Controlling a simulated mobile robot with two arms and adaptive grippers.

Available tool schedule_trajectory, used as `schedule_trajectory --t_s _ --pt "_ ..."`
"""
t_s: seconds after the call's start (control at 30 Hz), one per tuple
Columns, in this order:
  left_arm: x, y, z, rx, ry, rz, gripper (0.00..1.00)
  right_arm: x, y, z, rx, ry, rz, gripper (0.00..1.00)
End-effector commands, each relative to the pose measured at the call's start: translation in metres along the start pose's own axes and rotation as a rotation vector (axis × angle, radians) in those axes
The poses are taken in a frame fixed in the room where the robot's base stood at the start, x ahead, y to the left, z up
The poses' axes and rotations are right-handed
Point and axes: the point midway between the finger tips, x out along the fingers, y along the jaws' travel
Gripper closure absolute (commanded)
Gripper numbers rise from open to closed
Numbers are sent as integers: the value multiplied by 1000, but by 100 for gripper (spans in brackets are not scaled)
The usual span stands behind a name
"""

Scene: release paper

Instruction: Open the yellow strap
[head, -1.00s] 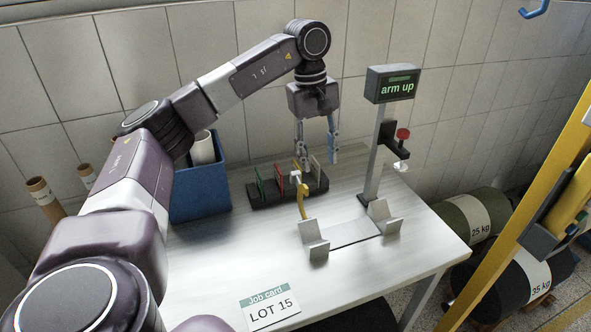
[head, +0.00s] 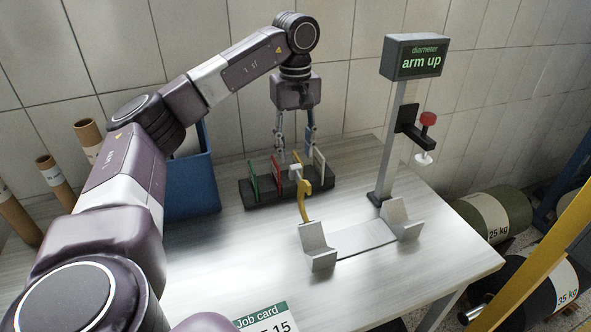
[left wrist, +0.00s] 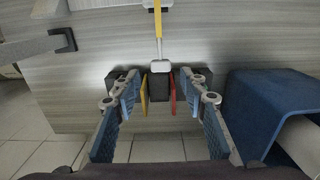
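A yellow curved piece (head: 304,205) with a white block (head: 295,172) at its upper end stands at the front of a dark rack (head: 262,196); I cannot tell if it is the yellow strap. In the left wrist view the yellow piece (left wrist: 158,18) runs from the top edge towards the white block (left wrist: 160,66). My left gripper (head: 296,155) points down over the right half of the rack. Its fingers are apart. In the left wrist view, between the fingers (left wrist: 158,88), a yellow plate (left wrist: 145,90) and a red plate (left wrist: 173,95) show; contact is unclear. My right gripper is out of view.
A display post reading "arm up" (head: 413,58) stands right of the rack, with a red-knobbed arm (head: 428,119). A grey cradle (head: 317,258) is in front. A blue bin (head: 190,190) stands left. Rolls (head: 493,215) lie on the floor at right. The table's front is mostly clear.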

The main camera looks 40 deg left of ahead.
Motion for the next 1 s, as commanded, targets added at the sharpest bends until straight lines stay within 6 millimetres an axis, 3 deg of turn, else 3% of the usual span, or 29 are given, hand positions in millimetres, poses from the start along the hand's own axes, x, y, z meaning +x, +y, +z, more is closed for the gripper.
schedule_trajectory --t_s 0.33,0.7,1.0 --pt "51 -1 0 -1 -1 -2 61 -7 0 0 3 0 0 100" --pt "60 0 0 0 -1 0 61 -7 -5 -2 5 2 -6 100" --pt "60 0 0 0 -1 0 92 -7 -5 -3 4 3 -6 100"
